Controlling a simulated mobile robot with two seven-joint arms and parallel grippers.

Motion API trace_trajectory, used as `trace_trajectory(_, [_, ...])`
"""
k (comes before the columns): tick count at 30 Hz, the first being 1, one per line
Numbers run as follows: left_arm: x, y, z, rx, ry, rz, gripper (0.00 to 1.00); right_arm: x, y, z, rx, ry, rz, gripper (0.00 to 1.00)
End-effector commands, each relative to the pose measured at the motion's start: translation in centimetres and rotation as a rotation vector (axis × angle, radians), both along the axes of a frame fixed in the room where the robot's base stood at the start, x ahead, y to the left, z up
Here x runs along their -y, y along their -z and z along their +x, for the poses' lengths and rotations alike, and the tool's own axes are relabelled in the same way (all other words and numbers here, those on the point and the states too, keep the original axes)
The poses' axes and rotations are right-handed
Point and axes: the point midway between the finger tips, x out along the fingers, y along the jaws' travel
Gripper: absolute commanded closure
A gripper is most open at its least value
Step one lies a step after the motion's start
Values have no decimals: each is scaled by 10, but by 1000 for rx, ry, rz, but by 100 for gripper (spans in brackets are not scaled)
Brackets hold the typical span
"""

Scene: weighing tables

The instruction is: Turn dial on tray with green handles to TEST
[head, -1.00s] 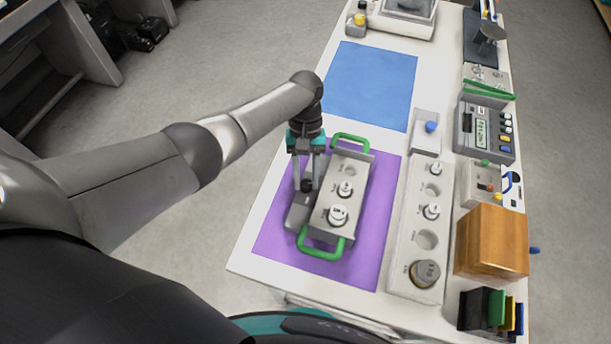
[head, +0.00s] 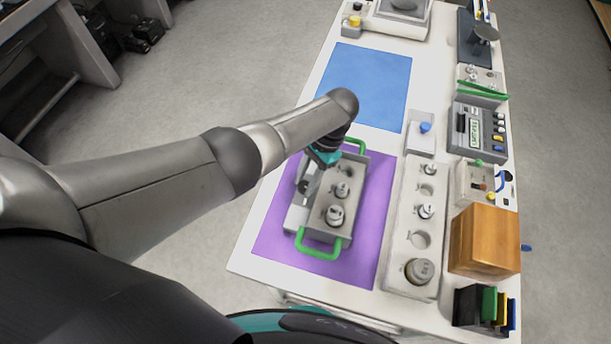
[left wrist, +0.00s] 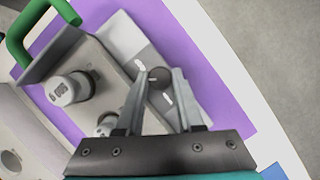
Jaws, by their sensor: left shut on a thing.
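The tray with green handles (head: 319,231) is grey and sits on the purple mat (head: 372,225). It holds two silver weights and shows an empty socket towards its far end. A lower grey panel with a dark round dial (left wrist: 160,77) is on its left side. My left gripper (head: 308,185) comes down over this panel, with its wrist leaning over the tray. In the left wrist view its fingertips (left wrist: 158,82) are shut on the dial, one on each side. The dial's marks are too small to read. My right gripper is not in view.
A blue mat (head: 368,85) lies clear beyond the purple one. A scale is at the far end.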

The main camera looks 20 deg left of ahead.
Motion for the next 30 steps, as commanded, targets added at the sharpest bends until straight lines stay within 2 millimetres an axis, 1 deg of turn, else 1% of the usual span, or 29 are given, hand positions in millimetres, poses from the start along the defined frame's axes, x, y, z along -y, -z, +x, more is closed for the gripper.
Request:
trace_trajectory(1, [1, -3, 0, 3, 46, -1, 100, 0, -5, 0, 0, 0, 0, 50])
trace_trajectory(6, [2, -3, 0, 3, 206, -1, 100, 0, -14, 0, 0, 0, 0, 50])
trace_trajectory(15, [3, -3, -1, 3, 448, -1, 100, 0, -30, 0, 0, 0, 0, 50])
trace_trajectory(21, [3, -2, -2, 4, 557, -2, 100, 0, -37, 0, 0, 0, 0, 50])
trace_trajectory(30, [3, -1, -2, 3, 633, -1, 100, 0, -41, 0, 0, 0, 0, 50])
